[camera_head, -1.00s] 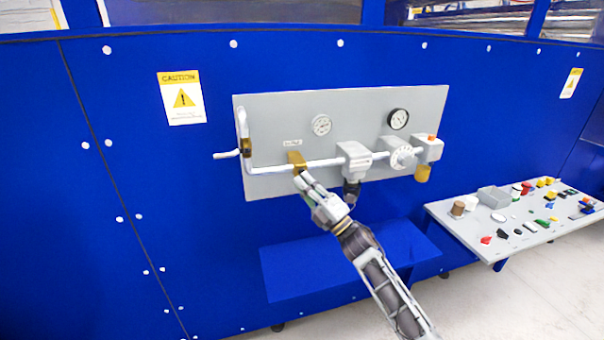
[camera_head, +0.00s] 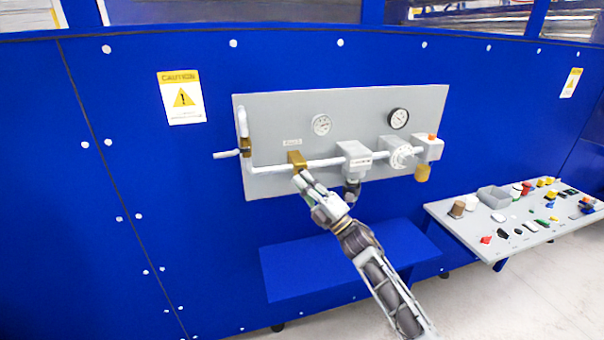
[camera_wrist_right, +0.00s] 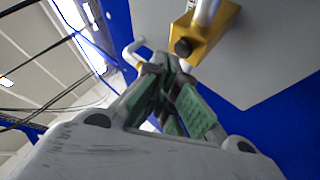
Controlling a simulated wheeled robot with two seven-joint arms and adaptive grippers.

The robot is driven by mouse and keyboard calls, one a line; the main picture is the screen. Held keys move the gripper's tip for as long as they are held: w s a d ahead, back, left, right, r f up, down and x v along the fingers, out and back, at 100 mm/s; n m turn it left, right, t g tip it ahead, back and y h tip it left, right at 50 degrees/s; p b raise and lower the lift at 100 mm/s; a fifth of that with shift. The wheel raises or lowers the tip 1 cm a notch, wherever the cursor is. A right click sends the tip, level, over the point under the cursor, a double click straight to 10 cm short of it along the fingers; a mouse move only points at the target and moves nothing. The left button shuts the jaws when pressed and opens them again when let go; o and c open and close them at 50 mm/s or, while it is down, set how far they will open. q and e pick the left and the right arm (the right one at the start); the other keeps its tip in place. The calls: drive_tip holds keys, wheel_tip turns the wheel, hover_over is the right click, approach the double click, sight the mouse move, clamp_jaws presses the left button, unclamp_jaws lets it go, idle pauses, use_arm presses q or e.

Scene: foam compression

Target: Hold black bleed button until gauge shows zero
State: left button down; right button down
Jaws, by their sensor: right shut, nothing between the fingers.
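The black bleed button (camera_wrist_right: 183,47) shows in the right wrist view on the underside of a brass block (camera_wrist_right: 208,38). In the head view this block (camera_head: 297,161) sits on the white pipe, and the button cannot be made out. My right gripper (camera_head: 299,177) is shut and empty, its tips just below the block. In the wrist view its fingertips (camera_wrist_right: 166,66) lie left of and below the button, seemingly apart from it. A white-faced gauge (camera_head: 321,125) and a black-rimmed gauge (camera_head: 398,118) are on the panel; their needles are too small to read. My left gripper is not in view.
The grey panel (camera_head: 275,115) is on a blue wall. A blue ledge (camera_head: 345,262) juts out below. A table (camera_head: 470,232) with small parts stands right.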

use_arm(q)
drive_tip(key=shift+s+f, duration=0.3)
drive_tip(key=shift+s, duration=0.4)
use_arm(e)
drive_tip(key=shift+w+a, duration=0.1)
drive_tip(key=shift+w, duration=0.15)
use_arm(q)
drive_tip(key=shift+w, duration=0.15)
